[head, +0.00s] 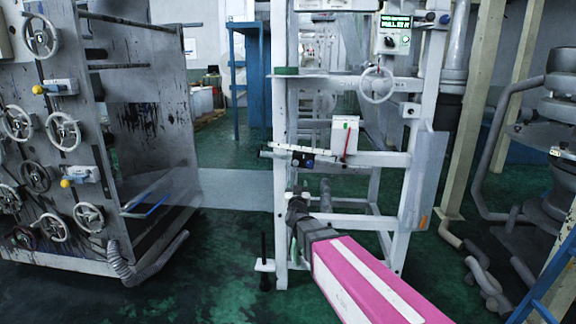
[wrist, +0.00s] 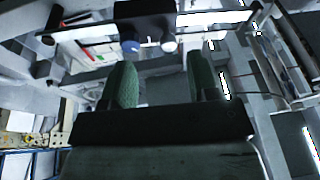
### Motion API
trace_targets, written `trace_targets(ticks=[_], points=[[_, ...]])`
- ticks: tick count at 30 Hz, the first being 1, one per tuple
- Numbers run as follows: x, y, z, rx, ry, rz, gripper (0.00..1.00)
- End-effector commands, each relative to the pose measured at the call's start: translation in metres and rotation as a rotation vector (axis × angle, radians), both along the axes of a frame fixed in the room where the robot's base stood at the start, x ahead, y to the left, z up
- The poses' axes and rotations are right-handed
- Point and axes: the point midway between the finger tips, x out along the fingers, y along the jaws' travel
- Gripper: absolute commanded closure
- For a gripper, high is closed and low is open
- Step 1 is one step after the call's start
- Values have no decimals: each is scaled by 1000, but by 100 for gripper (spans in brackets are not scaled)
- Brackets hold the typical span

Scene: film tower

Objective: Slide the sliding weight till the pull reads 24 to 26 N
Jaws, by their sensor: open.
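The sliding weight (head: 303,159) is a small dark block with a blue knob, sitting on a pale marked bar (head: 283,148) toward its left part. In the wrist view the weight (wrist: 142,24) is a black block above the fingers, with a blue knob and a paler round knob under it. My gripper (head: 298,196) is below the weight in the head view and apart from it. In the wrist view my gripper's green ribbed fingers (wrist: 162,80) stand wide apart with nothing between them. The pull display (head: 396,22) glows green at top right; its number is too small to read surely.
A white box with a red pointer (head: 345,137) stands beside the bar on the right. A handwheel (head: 377,85) is on the frame above. A grey panel with several handwheels (head: 62,131) stands at the left. The green floor is open between panel and frame.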

Motion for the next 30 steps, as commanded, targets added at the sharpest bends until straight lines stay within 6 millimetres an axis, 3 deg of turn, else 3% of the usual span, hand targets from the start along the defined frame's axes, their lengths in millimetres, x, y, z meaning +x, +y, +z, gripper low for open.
trace_targets(ticks=[4, 13, 30], points=[[-2, 6, 17, 22, -91, -57, 45], [8, 6, 26, 27, -116, -76, 45], [89, 4, 59, 28, -115, -74, 45]])
